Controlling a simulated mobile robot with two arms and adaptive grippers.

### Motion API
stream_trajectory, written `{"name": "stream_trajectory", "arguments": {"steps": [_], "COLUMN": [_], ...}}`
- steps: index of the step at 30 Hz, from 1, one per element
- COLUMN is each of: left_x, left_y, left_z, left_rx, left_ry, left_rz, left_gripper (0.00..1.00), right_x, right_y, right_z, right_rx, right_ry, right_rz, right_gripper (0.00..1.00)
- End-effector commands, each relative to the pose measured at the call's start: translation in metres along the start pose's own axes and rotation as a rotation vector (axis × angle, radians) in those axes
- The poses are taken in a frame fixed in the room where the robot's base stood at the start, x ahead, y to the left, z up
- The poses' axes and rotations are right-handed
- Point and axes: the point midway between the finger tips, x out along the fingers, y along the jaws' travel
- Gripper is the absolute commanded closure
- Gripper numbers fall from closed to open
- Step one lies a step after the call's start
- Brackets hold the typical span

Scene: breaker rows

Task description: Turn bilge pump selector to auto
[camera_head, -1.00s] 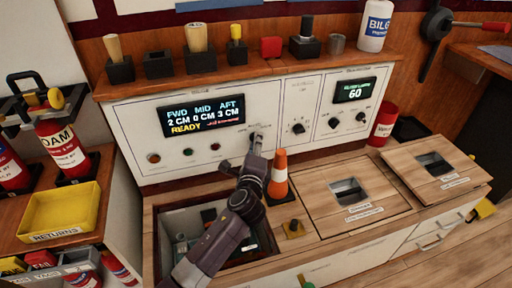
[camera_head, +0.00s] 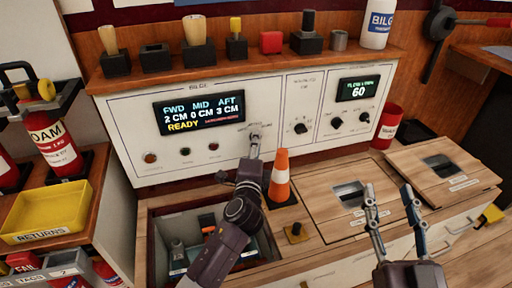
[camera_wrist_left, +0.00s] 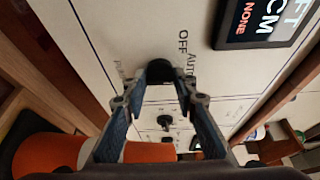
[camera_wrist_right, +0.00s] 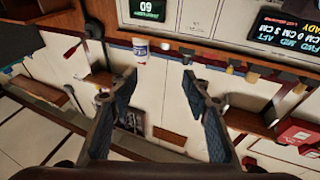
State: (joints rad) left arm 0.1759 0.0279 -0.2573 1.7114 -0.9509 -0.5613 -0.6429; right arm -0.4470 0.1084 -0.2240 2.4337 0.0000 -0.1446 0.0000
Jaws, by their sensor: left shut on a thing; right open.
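The bilge panel (camera_head: 122,112) is white, with a display (camera_head: 199,112) reading FWD 2 CM, MID 0 CM, AFT 3 CM and READY. My left gripper (camera_head: 255,142) is at the selector below the display's right end. In the left wrist view, its fingers (camera_wrist_left: 163,88) are shut on the black selector knob (camera_wrist_left: 160,70), with OFF and AUTO printed beside it. The fingers hide part of the knob, and I cannot tell which position it points to. My right gripper (camera_head: 390,193) is open and empty above the wooden counter, away from the panel.
An open bin (camera_head: 162,244) lies below my left arm. More knobs (camera_head: 300,127) sit on the panel to the right. A red cup (camera_head: 386,126) stands near the counter's back.

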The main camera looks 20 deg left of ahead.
Motion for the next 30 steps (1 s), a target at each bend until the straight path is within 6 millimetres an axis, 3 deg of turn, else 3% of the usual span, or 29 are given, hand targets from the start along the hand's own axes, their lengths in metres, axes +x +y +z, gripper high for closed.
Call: {"name": "stream_trajectory", "arguments": {"steps": [9, 21, 22, 27, 30], "left_x": [0.000, 0.000, 0.000, 0.000, 0.000], "left_y": [0.002, 0.002, 0.002, 0.001, 0.001], "left_z": [0.001, 0.001, 0.001, 0.001, 0.000], "left_rx": [-0.026, -0.027, -0.027, -0.027, -0.027], "left_ry": [-0.002, -0.002, -0.002, -0.001, -0.001], "left_rz": [-0.008, -0.008, -0.008, -0.009, -0.009], "left_gripper": [0.98, 0.98, 0.73, 0.56, 0.56], "right_x": [-0.001, -0.001, -0.001, -0.001, -0.001], "right_y": [-0.003, -0.004, -0.004, -0.004, -0.004], "right_z": [-0.027, -0.030, -0.030, -0.030, -0.030], "right_rx": [0.004, 0.005, 0.005, 0.005, 0.005], "right_ry": [0.127, 0.137, 0.137, 0.137, 0.137], "right_rz": [-0.007, -0.007, -0.007, -0.007, -0.007], "right_gripper": [0.56, 0.56, 0.56, 0.56, 0.56]}}
